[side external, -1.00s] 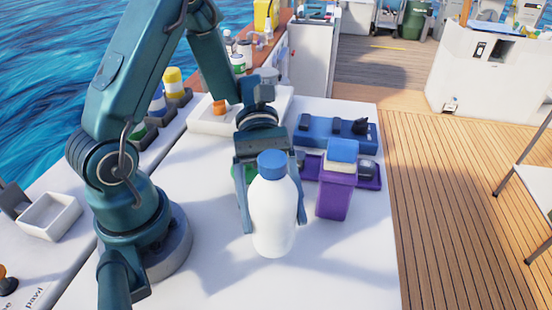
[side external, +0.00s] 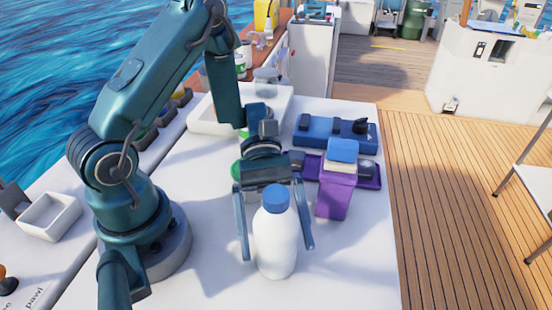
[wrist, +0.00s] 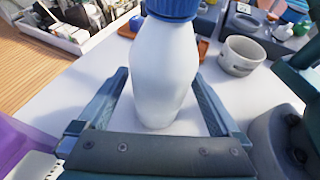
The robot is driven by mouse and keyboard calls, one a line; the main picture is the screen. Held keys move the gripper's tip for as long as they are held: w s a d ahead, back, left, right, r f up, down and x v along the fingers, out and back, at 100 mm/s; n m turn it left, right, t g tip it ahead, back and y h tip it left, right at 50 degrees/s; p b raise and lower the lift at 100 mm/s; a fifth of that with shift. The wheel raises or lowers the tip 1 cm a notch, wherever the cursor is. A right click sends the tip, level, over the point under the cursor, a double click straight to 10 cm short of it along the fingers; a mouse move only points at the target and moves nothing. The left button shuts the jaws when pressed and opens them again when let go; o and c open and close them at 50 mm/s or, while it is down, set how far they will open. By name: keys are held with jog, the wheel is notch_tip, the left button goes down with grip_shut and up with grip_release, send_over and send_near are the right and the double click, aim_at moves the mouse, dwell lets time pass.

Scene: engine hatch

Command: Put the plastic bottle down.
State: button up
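The plastic bottle (side external: 275,243), white with a blue cap, stands upright on the white table (side external: 350,270) in the side view. In the wrist view the bottle (wrist: 164,75) is between the fingers, its base on the white surface and the top of its cap cut off. My gripper (side external: 274,236) is open around the bottle, one finger on each side. The wrist view shows a clear gap between the bottle and each finger of my gripper (wrist: 165,100).
A purple holder (side external: 334,198) with a blue-topped block stands just behind and right of the bottle. A blue case (side external: 325,132) lies farther back. A grey cup (wrist: 241,56) shows in the wrist view. The table's front right is clear.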

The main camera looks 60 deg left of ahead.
jog(key=v, duration=0.7)
jog(key=shift+w+a+r, duration=0.15)
jog(key=shift+a+r, duration=0.05)
jog(key=shift+a, duration=0.05)
dwell(0.4)
